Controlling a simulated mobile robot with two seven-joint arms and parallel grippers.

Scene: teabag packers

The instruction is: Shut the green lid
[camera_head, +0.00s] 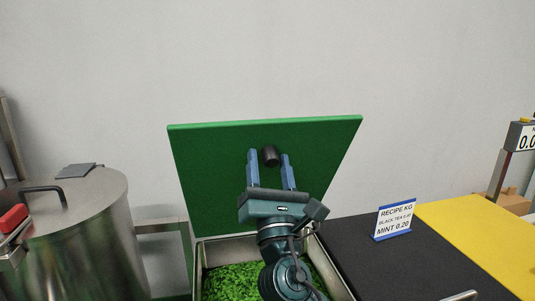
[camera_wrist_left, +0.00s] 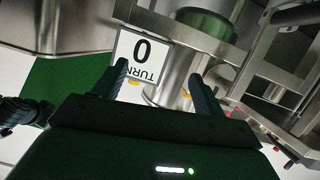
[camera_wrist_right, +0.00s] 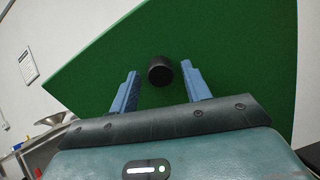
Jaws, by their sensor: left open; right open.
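The green lid (camera_head: 320,150) stands raised and tilted back over a metal bin (camera_head: 198,262) filled with green leaves (camera_head: 235,280). A black round knob (camera_head: 270,156) sits on the lid's facing side. My right gripper (camera_head: 270,160) is in front of the lid, its two blue fingers apart on either side of the knob as seen in the head view. In the right wrist view, the knob (camera_wrist_right: 160,71) shows between and beyond the open fingertips (camera_wrist_right: 160,75). I cannot tell whether the fingers touch it. My left gripper (camera_wrist_left: 158,80) shows only in its wrist view, open and empty.
A large steel drum (camera_head: 85,235) with a handle stands at the left. To the right are a black mat (camera_head: 400,265), a recipe card (camera_head: 394,219) and a yellow surface (camera_head: 480,235). A sign (camera_wrist_left: 143,55) and metal framework face my left gripper.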

